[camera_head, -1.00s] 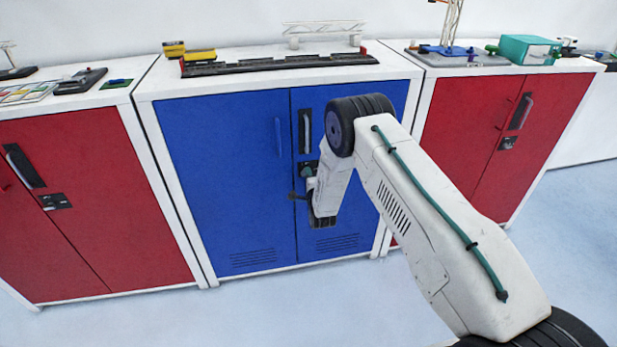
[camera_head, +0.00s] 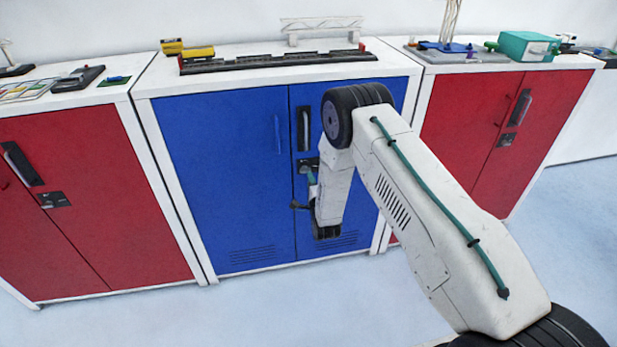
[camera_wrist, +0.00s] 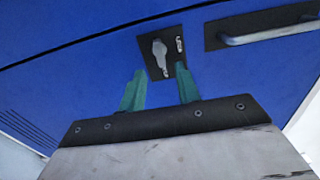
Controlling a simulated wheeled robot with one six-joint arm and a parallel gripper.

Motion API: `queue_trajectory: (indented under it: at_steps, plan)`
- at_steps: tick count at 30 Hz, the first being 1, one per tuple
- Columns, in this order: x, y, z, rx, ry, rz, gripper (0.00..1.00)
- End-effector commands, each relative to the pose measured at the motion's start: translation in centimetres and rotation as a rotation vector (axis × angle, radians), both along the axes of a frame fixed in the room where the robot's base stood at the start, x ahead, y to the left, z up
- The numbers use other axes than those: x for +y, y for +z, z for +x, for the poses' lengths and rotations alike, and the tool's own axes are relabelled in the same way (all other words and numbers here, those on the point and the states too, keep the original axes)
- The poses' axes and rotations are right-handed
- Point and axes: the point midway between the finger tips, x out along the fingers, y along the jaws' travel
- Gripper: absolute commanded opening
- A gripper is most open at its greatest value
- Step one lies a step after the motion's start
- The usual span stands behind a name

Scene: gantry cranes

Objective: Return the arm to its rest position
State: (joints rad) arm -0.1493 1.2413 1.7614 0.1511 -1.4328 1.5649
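My gripper (camera_head: 312,180) hangs at the end of my bent arm, in front of the blue cabinet (camera_head: 225,170). In the wrist view my gripper (camera_wrist: 160,69) shows two teal fingers spread apart, with nothing held between them. Beyond the fingertips is the blue door with a small dark lock plate and grey knob (camera_wrist: 160,52). The plate appears between the fingers; whether a fingertip touches it I cannot tell. In the head view my arm covers part of the right blue door.
Red cabinets stand left (camera_head: 85,200) and right (camera_head: 485,130) of the blue one. On top are a dark rail track (camera_head: 280,63), a white gantry (camera_head: 320,25), yellow blocks (camera_head: 198,52) and a teal box (camera_head: 525,47). Clear pale floor (camera_head: 270,310) lies in front.

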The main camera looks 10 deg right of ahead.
Motion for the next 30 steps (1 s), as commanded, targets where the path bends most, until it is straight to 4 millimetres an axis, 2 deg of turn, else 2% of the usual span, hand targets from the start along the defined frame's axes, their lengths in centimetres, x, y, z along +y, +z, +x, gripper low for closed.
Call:
queue_trajectory:
  at_steps: [3, 6, 22, 26, 30]
  plan:
    - [0.0, 0.0, -1.4, 0.001, 0.000, 0.001, 0.33]
    - [0.0, 0.0, -2.0, 0.001, 0.000, 0.001, 0.33]
    - [0.0, -0.1, -2.1, 0.005, 0.000, -0.026, 0.33]
    - [0.1, -3.0, -2.5, 0.145, 0.016, -0.146, 0.33]
    - [0.1, -8.5, -5.6, 0.435, 0.093, -0.333, 0.33]
